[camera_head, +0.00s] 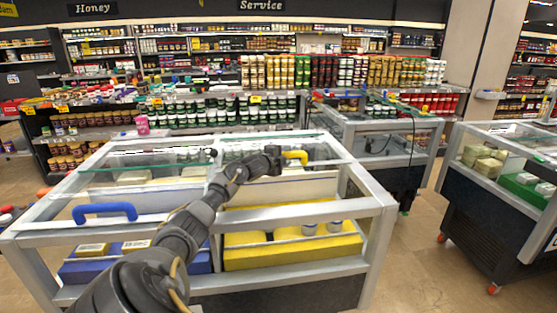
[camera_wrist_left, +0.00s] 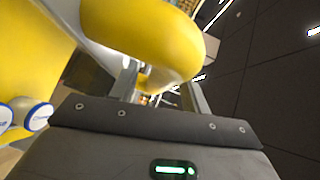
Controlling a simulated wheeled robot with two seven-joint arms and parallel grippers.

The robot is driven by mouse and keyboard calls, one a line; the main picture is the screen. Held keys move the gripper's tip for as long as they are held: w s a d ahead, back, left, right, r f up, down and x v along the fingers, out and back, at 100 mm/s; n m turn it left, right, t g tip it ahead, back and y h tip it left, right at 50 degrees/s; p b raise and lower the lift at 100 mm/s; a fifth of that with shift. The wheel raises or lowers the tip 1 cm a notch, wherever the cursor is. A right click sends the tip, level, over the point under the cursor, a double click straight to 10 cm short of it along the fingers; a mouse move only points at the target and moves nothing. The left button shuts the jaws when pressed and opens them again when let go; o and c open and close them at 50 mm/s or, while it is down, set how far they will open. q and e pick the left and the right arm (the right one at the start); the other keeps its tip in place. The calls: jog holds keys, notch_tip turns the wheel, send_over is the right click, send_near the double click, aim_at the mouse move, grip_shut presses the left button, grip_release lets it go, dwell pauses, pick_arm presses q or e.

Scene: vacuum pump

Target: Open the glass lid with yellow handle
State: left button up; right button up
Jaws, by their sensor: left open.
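The yellow handle (camera_head: 296,156) is at the right of the freezer top in the head view. The glass lid (camera_head: 318,149) lies around it, partly behind my arm. My left gripper (camera_head: 281,160) is at the left end of the handle. In the left wrist view, the yellow handle (camera_wrist_left: 145,30) looms large and close, just beyond the fingers of my left gripper (camera_wrist_left: 160,92). These fingers are apart. The handle hides part of them, so I cannot tell whether they touch it. My right gripper is not in view.
A blue handle (camera_head: 104,212) is on the front left of the same freezer (camera_head: 385,204). A yellow tray (camera_head: 345,250) with white-lidded jars sits inside at the right. Another freezer (camera_head: 462,190) stands at the right, with free floor (camera_head: 415,255) between. Stocked shelves stand behind.

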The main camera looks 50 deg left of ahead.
pick_arm(q)
jog(key=b+v, duration=0.2)
jog(key=v, duration=0.8)
jog(key=shift+r, duration=0.2)
dwell(0.3)
